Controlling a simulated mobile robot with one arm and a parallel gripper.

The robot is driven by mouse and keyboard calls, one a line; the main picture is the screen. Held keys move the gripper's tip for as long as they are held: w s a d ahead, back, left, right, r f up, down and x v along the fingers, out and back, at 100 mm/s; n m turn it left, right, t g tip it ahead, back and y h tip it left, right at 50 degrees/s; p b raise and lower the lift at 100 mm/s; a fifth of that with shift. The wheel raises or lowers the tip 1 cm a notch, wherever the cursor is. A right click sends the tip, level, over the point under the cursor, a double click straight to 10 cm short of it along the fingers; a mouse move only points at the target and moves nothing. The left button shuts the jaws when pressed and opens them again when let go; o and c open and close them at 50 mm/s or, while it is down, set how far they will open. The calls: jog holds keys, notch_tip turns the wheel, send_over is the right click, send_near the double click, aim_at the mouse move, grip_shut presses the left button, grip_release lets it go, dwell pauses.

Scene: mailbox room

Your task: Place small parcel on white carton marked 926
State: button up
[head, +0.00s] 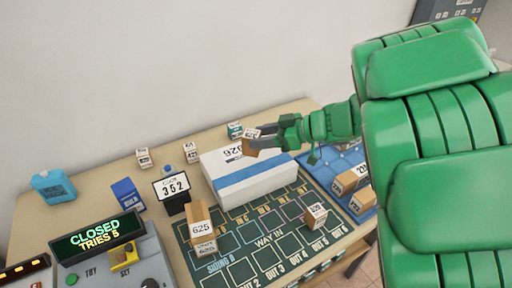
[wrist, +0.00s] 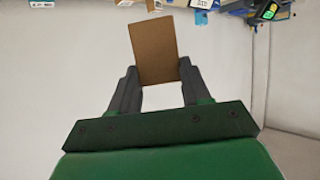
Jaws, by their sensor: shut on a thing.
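The white carton (head: 270,187) with a blue band lies on the table, its top marked 926. My gripper (head: 266,138) is shut on a small brown parcel (head: 251,148) at the far side of the carton's top. The parcel also shows in the wrist view (wrist: 154,50), tilted between the two grey fingers (wrist: 155,88). In the head view the parcel overlaps the carton's far edge. I cannot tell whether it touches the carton.
A dark green board (head: 262,241) with marked squares fills the table's front. A blue tray (head: 345,160) with boxes is at right. A CLOSED display (head: 95,234) is at left.

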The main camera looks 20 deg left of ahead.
jog(key=shift+w+a+f, duration=0.6)
jog(key=shift+w+f, duration=0.45)
jog(key=shift+f, duration=0.1)
jog(key=shift+w+a+f, duration=0.55)
jog(key=shift+w+f, duration=0.5)
jog(key=shift+f, duration=0.15)
jog(key=shift+w+a+f, duration=0.6)
jog(key=shift+w+f, duration=0.45)
jog(key=shift+f, duration=1.65)
jog(key=shift+f, duration=0.1)
jog(key=o, duration=1.1)
jog(key=shift+v, duration=6.1)
